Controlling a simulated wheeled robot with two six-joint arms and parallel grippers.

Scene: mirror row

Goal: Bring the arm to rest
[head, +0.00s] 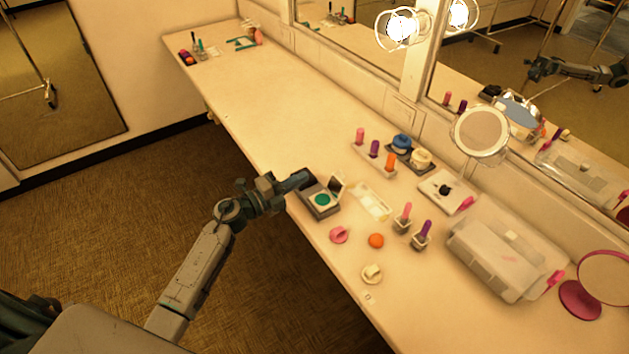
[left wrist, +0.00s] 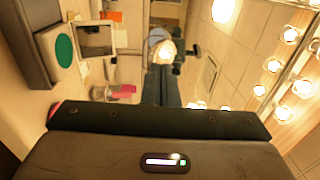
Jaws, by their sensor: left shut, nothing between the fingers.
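My left arm reaches in from the lower left of the head view. Its gripper (head: 301,179) is shut and empty, at the front edge of the counter. It is right beside an open dark compact (head: 319,199) with a green disc; I cannot tell whether they touch. In the left wrist view the green disc (left wrist: 64,50) shows at the upper left, and the dark gripper body fills the bottom. My right gripper is not seen directly in the head view.
The long counter (head: 290,110) holds lipsticks, an orange ball (head: 376,241), a pink puff (head: 339,235), a clear case (head: 505,250) and a round mirror (head: 481,133). A wall mirror (head: 530,80) runs behind. The counter's far middle is clear. Open carpet (head: 110,240) lies at left.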

